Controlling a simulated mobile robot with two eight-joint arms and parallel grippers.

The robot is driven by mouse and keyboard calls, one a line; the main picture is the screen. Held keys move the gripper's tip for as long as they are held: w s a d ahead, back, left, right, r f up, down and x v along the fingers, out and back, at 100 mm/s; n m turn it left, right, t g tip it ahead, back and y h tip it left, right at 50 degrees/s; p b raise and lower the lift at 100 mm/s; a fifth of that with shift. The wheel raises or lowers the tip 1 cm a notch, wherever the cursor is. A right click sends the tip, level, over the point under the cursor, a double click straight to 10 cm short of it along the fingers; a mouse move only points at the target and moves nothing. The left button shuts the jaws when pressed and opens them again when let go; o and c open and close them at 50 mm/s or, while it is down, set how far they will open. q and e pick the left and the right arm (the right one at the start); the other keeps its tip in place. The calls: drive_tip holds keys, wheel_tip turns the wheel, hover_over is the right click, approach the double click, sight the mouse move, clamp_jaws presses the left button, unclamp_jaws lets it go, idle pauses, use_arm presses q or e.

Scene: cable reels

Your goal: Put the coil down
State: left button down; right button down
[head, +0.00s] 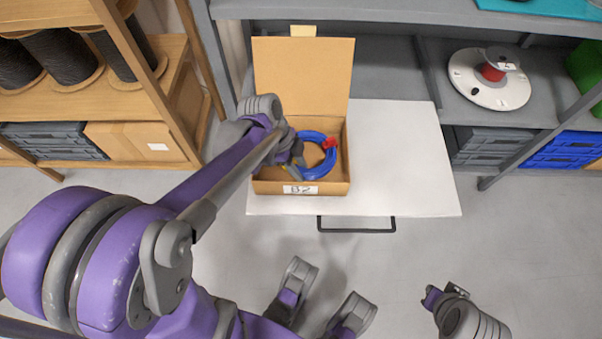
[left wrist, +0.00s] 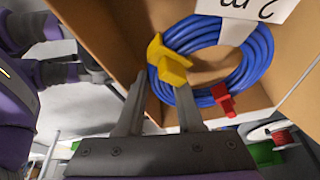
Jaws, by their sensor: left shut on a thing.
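The blue coil (head: 309,172) lies within the open cardboard box (head: 268,187) marked B2, with a red clip on its upper right side in the head view. In the left wrist view the coil (left wrist: 256,62) carries a yellow clip (left wrist: 168,62) and a red clip (left wrist: 223,99). My left gripper (head: 298,163) reaches into the box at the coil's left side. In the left wrist view its fingers (left wrist: 160,88) are at the yellow clip, shut on the coil there. I cannot tell whether the coil touches the box floor.
The box stands on a white pulled-out board (head: 405,165) with a dark handle, its lid raised at the back. A white reel (head: 490,93) sits on the grey shelf at right. A wooden rack (head: 170,80) with dark reels stands at left. The board's right half is clear.

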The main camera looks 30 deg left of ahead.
use_arm(q)
wheel_tip(320, 180, down, 4)
drive_tip(key=shift+f+b, duration=0.1)
drive_tip(key=shift+b, duration=0.65)
drive_tip(key=c, duration=0.8)
unclamp_jaws()
drive_tip(key=shift+c, duration=0.2)
